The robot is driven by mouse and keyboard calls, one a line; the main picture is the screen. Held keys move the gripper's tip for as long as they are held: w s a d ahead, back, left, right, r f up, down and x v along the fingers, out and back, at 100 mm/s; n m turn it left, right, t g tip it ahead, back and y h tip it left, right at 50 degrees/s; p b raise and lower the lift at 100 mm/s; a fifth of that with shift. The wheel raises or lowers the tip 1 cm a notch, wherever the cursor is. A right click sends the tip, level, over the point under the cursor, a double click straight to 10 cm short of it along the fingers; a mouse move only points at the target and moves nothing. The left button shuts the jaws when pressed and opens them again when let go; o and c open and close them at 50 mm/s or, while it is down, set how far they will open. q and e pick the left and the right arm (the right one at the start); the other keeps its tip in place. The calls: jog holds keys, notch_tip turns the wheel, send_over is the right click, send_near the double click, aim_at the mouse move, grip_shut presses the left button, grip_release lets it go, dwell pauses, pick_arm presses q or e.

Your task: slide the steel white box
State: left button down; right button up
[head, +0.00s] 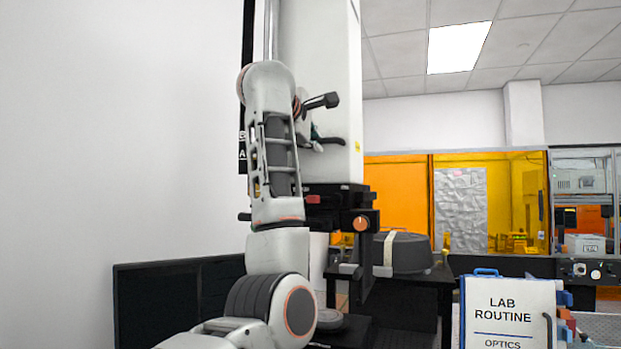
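A tall white box-like housing (335,60) stands upright at centre, on a dark vertical post, and runs out of the top of the head view. It is the only large white box close to me. My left arm rises in front of its left side and hides part of it. My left gripper (335,121) is at the lower part of the housing's face, with its dark fingers spread apart and nothing seen between them. I cannot tell whether a finger touches the housing. My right gripper is out of view.
Below the housing is a dark stage with an orange-faced knob (361,223). A dark grey round case (408,252) sits on a black table. A dark panel (180,300) stands at lower left. A "Lab Routine" sign (507,312) and an orange-windowed enclosure (490,205) are at right.

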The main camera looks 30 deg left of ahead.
aim_at(321, 132)
pick_arm(q)
jog(key=shift+r, duration=0.1)
jog(key=shift+r+p, duration=1.35)
jog(key=shift+r, duration=0.6)
jog(key=shift+f, duration=0.1)
